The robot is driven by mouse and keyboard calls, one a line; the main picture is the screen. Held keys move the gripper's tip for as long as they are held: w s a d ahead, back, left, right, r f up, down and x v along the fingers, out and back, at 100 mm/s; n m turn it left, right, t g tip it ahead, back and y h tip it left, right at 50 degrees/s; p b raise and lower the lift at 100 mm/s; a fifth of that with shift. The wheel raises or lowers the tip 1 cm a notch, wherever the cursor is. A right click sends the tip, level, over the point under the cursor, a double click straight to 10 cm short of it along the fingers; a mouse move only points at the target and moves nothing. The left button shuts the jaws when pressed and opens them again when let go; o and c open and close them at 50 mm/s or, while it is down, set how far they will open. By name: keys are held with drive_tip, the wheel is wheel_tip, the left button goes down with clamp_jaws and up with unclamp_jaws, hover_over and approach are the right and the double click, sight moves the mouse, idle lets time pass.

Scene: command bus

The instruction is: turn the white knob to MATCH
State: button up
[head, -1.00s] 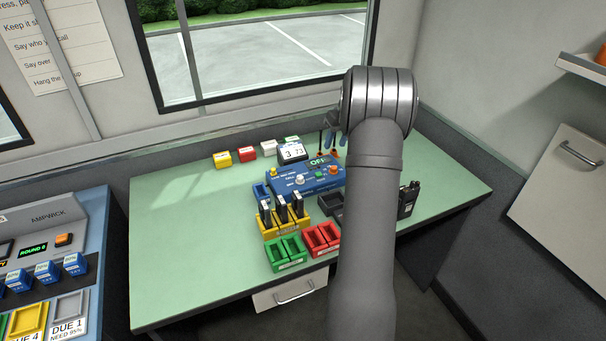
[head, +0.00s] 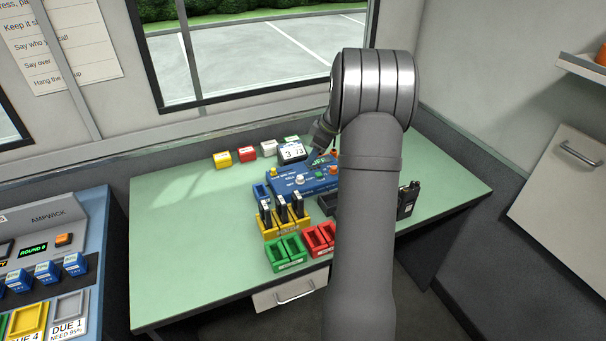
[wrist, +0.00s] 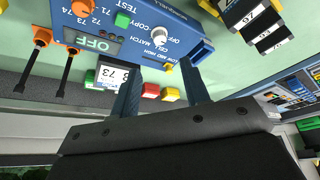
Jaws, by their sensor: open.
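The white knob (head: 300,180) sits on the front of a blue device (head: 322,188) on the green desk. In the wrist view the white knob (wrist: 159,35) has OFF, CELL, MATCH and COPY printed around it. I cannot tell which label it points at. My gripper (wrist: 160,68) is open and empty in the wrist view, its two blue fingers apart. The white knob lies beyond the fingertips and clear of them. In the head view my arm mostly hides the gripper, which is behind and above the device.
A yellow knob (wrist: 168,68) on the device is close to the fingertips. A display (wrist: 91,42) reads OFF. A yellow rack (head: 284,229) with black items stands in front, near green (head: 286,252) and red trays (head: 318,238). The desk's left side is clear.

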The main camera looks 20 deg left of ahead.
sight(301, 177)
drive_tip(key=x, duration=1)
drive_tip(key=shift+f, duration=0.15)
clamp_jaws()
